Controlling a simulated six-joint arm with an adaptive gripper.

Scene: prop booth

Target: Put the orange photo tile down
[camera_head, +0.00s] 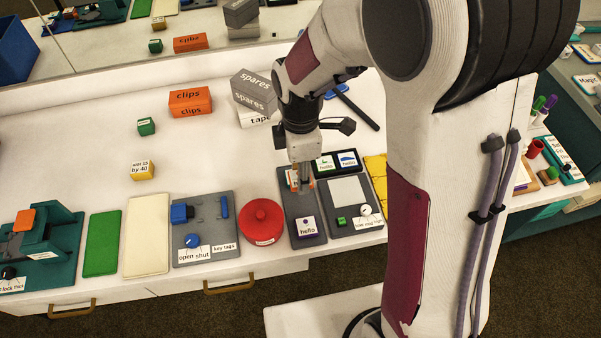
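The orange photo tile (291,180) shows as small orange patches on both sides of my fingertips, and most of it is hidden behind them. My gripper (301,186) points down and looks closed on the tile, over the far end of a dark grey panel (312,211). The view does not show clearly whether the tile touches the panel. A white tile marked "hello" with a purple dot (306,227) lies at the panel's near end.
A black tray (336,174) with two picture tiles is just right of my gripper. A grey panel with a green block and dial (351,207) stands close right; a red round pot (261,222) is close left. Bare white counter (215,155) lies left.

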